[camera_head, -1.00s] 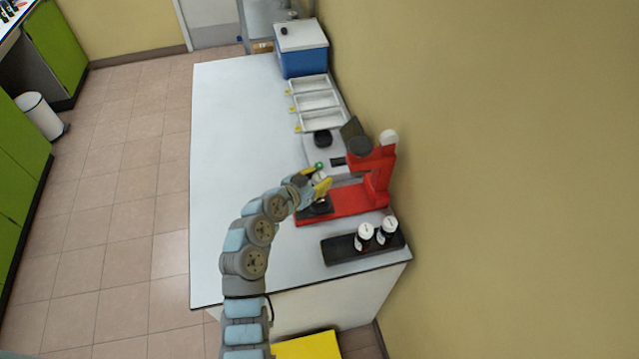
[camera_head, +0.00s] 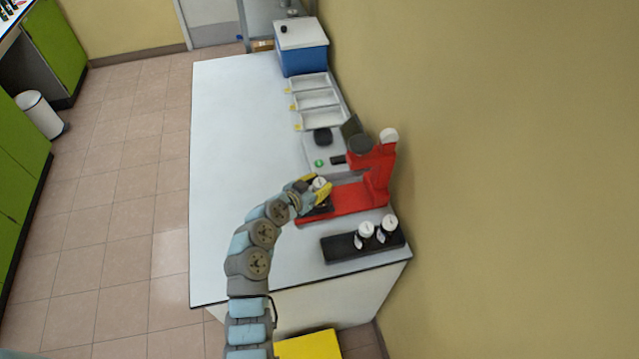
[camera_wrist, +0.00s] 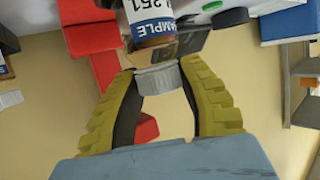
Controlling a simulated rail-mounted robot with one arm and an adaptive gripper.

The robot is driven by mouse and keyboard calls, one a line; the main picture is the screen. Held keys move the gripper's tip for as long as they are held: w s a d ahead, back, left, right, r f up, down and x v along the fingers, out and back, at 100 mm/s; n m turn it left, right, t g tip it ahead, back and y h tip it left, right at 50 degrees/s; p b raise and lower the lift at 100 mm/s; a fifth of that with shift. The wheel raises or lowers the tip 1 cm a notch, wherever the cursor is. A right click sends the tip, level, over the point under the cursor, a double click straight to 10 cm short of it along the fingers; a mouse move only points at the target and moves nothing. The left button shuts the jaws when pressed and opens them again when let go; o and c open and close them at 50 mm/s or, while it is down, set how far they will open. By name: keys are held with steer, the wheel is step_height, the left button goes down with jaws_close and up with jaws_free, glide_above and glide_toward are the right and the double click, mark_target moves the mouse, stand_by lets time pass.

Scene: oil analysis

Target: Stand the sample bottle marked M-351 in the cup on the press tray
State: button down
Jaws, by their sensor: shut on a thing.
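My gripper (camera_head: 318,188) is shut on the white cap of the sample bottle (camera_wrist: 150,22). The cap (camera_wrist: 157,78) sits between the two yellow fingers in the wrist view. The label shows "351" and "SAMPLE"; the rest of it is cut off. In the head view the cap (camera_head: 320,184) shows between the fingers, at the left end of the red press (camera_head: 374,182). The dark press tray area (camera_head: 318,210) lies under and just beside the gripper. The cup is hidden, and I cannot tell whether the bottle touches it.
Behind the press are a grey balance-like device (camera_head: 322,163), white trays (camera_head: 315,100) and a blue box (camera_head: 302,62). The bench's left side (camera_head: 235,140) is clear.

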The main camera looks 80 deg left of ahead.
steer(key=c, duration=0.7)
jaws_free()
steer(key=shift+r, duration=0.1)
steer(key=shift+r+p, duration=0.35)
steer(key=shift+p, duration=0.3)
steer(key=shift+s+d, duration=0.15)
steer(key=shift+s, duration=0.1)
steer(key=b+v, duration=0.1)
steer(key=v, duration=1)
steer(key=shift+s+d+r+b, duration=0.1)
steer(key=shift+s+d+b, duration=0.05)
steer(key=shift+b, duration=0.15)
